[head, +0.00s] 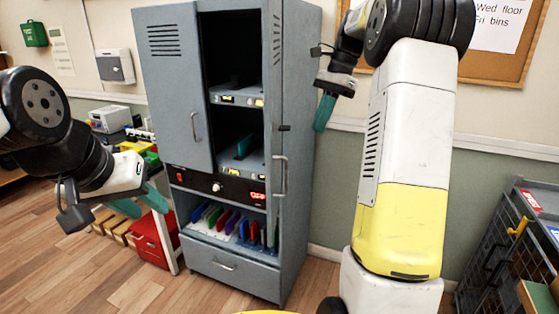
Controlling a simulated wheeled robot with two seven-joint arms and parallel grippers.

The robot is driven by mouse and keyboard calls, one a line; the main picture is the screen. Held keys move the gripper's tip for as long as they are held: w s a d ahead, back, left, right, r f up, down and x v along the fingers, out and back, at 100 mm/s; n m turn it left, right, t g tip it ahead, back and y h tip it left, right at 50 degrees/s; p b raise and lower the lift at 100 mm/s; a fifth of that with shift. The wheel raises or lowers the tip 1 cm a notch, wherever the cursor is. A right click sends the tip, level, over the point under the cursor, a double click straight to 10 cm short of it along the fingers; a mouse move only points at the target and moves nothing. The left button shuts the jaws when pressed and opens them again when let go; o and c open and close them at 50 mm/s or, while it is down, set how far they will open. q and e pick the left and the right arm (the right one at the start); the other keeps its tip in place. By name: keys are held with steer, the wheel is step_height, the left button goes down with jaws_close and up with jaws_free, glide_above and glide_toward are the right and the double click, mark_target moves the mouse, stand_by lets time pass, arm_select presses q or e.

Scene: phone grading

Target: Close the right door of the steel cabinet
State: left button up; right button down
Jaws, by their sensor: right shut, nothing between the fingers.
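The grey steel cabinet (231,262) stands in the middle of the head view. Its left door (170,90) is closed. Its right door (276,95) stands open, swung outward and seen nearly edge-on, with a bar handle (281,175) on its outer face. The right half of the cabinet shows open, dark shelves. My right gripper (324,112), with teal fingers pointing down, is shut and empty to the right of the door, apparently apart from it. My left gripper (140,203) is open and empty, left of the cabinet and low.
Several coloured upright items fill the lower cabinet bay. A dark wire crate (500,235) stands at the right. A corkboard (525,60) hangs on the wall. The floor in front is clear.

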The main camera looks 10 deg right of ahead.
glide_toward(287, 177)
step_height(287, 177, down, 5)
steer(key=w+d, duration=0.1)
steer(key=d, duration=0.2)
steer(key=a, duration=0.2)
steer(key=s+a, duration=0.1)
steer(key=a, duration=0.1)
steer(key=shift+r, duration=0.25)
steer(key=shift+w+a, duration=0.1)
steer(key=shift+a, duration=0.1)
